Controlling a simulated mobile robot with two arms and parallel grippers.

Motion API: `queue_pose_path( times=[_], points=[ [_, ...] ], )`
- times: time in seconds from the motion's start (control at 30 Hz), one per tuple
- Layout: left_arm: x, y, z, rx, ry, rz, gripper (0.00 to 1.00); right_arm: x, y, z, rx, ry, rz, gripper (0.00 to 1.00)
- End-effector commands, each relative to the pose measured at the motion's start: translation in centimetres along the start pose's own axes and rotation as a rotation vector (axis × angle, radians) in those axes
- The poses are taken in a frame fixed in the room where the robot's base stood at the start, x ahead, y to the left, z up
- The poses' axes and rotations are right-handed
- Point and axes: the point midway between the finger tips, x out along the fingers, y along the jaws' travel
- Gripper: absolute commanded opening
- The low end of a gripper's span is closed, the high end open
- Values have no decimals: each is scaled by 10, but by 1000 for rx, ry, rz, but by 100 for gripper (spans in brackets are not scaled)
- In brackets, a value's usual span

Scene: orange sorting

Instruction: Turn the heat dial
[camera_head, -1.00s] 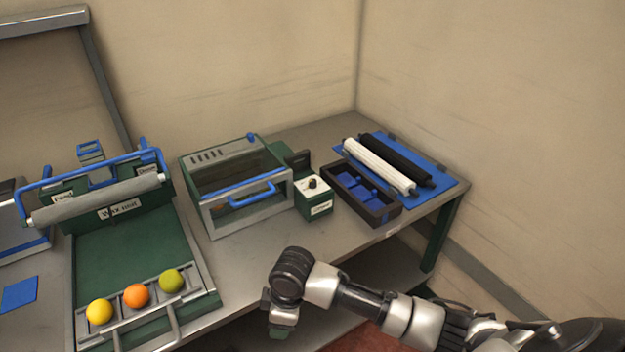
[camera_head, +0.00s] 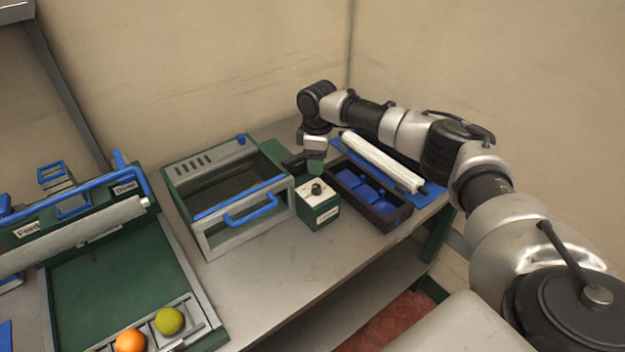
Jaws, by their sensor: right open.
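The heat dial (camera_head: 316,188) is a small dark knob on the cream top of a green box (camera_head: 322,216) with a white label on its front. The box stands on the grey table, right of the glass-topped oven (camera_head: 232,190) with a blue handle. My right gripper (camera_head: 315,166) points down just above and behind the dial, and looks apart from it. It is open and empty; its fingers are small in view and partly hidden by its own housing. My left gripper is not in view.
A dark tray with blue compartments (camera_head: 398,217) stands close to the right of the dial box. A white roller (camera_head: 385,164) lies behind it. At left is a green machine bed (camera_head: 120,268) with an orange fruit (camera_head: 131,340) and a green fruit (camera_head: 169,321). The table front is clear.

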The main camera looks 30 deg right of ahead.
Motion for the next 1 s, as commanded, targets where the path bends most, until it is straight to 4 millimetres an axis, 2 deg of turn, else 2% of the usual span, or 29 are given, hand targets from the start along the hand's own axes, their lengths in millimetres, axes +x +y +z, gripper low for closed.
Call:
queue_pose_path(
  times=[0.03, 0.1, 0.23, 0.33, 0.4, 0.5, 0.6, 0.87, 1.0],
  points=[
    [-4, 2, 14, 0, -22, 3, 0, 9, -1, 1, 0, -5, -3, 56],
    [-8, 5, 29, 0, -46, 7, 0, 22, -1, 0, 0, -4, -4, 56],
    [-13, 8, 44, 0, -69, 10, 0, 48, -1, 0, 0, -4, -3, 56],
    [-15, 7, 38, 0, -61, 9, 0, 65, -1, 0, 0, -4, -2, 56],
    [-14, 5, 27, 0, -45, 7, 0, 75, -1, 0, 0, -3, -3, 56],
    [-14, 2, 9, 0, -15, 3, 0, 84, -1, 0, 0, -2, -1, 56],
    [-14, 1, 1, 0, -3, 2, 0, 89, -1, 0, 0, -1, -1, 56],
    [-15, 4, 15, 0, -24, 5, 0, 91, -1, 0, -1, -1, 0, 56],
    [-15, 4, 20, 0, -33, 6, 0, 91, -1, 0, -1, -1, 0, 38]
  ],
)
